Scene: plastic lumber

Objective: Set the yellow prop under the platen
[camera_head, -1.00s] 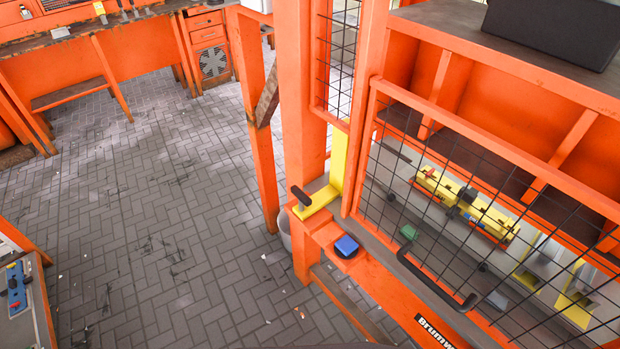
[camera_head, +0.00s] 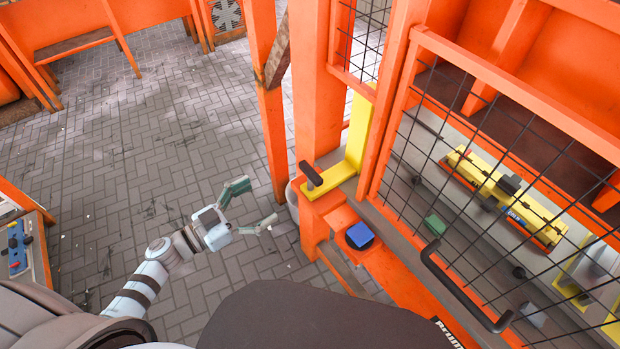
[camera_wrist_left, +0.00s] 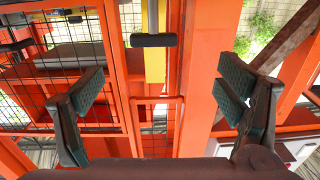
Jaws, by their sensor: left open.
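The yellow prop (camera_head: 357,140) stands as an upright yellow bar against the orange press frame, with a yellow foot and a black handle (camera_head: 311,173) at its near left end. It also shows in the left wrist view (camera_wrist_left: 154,66), with the black handle across its upper part. My left gripper (camera_head: 252,206) is open and empty, left of the prop and apart from it. In the left wrist view its fingers (camera_wrist_left: 162,88) are spread to either side of the handle's line. I cannot single out the platen. My right gripper is not in view.
An orange mesh guard (camera_head: 500,150) with a black pull handle (camera_head: 465,290) covers the press opening. Behind it lie a yellow block assembly (camera_head: 505,195) and a green block (camera_head: 435,223). A blue button (camera_head: 359,236) sits below the prop's foot. The paved floor (camera_head: 150,180) at left is clear.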

